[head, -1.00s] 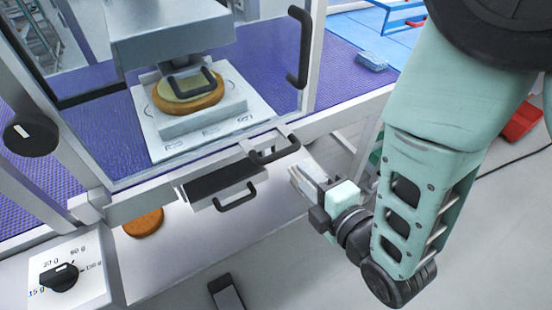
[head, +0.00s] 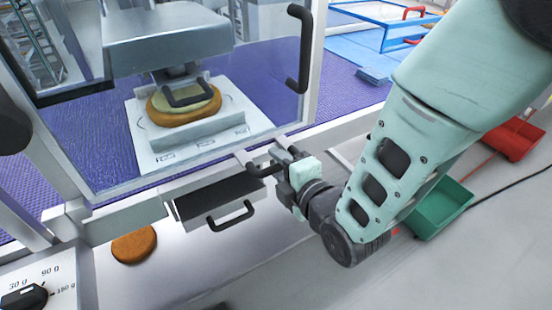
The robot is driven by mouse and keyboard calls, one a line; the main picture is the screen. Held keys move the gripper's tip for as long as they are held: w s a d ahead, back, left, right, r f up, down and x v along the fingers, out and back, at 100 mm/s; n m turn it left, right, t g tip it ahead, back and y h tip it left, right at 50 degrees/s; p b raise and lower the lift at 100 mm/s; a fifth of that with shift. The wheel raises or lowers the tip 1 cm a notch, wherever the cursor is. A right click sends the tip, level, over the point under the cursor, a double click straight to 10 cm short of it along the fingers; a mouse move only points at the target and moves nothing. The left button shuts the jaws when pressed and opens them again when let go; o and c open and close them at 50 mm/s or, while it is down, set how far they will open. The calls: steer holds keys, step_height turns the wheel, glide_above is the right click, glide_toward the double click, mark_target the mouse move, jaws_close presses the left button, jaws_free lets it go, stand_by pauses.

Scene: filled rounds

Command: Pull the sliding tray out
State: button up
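Inside the machine, a white tray (head: 152,138) bears a brown round (head: 215,112) with a paler top, under a grey press head. A black handle (head: 262,172) on short light bars sticks out at the machine's front edge, right of a dark-topped drawer (head: 205,197) with its own black handle (head: 232,219). I cannot tell for certain which handle belongs to the sliding tray. My gripper (head: 277,158) is at the right end of the upper handle, overlapping it in view. Its fingers are small and partly hidden, so contact and finger gap are unclear.
A clear panel with a black upright handle (head: 300,48) stands above the gripper. A second brown round (head: 134,245) lies on the pale surface below. A dial (head: 25,297) is at lower left. Green (head: 440,208) and red (head: 515,138) bins stand at right.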

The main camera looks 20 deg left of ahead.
steer(key=shift+x, duration=1.1)
jaws_close()
steer(key=shift+w+d, duration=0.1)
